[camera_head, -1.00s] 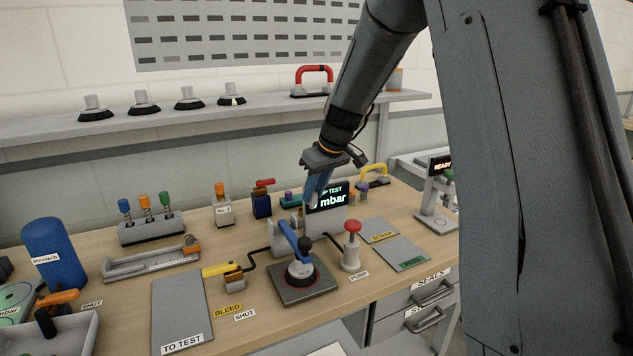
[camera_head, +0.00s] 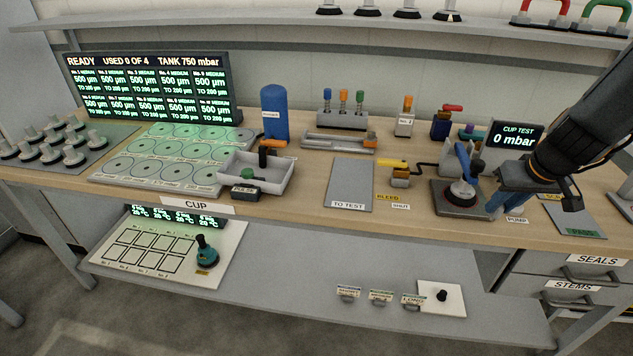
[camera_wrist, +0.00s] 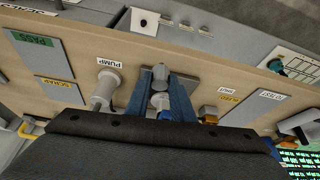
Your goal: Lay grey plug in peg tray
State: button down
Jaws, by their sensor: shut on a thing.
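My gripper (camera_head: 494,208) is at the right of the bench, over its front part near the PUMP label. Its blue fingers are shut on a small grey plug (camera_wrist: 160,72), which shows between the fingertips in the wrist view. The plug cannot be made out in the head view. A pale open tray (camera_head: 286,181) stands left of the middle of the bench, with a black upright piece in it. A long grey shallow tray (camera_head: 325,146) lies further back, with an orange piece at its right end. No label shows which one is the peg tray.
A test stand (camera_head: 445,205) with a blue lever (camera_head: 461,160) is just left of my gripper. The flat TO TEST pad (camera_head: 350,180) and a yellow-handled valve (camera_head: 400,178) lie between it and the pale tray. A blue cylinder (camera_head: 274,112) stands behind.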

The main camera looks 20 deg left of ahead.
aim_at(258, 175)
jog(key=z, duration=1.9)
jog(key=k, duration=1.85)
jog(key=u, duration=2.3)
jog(key=i, duration=1)
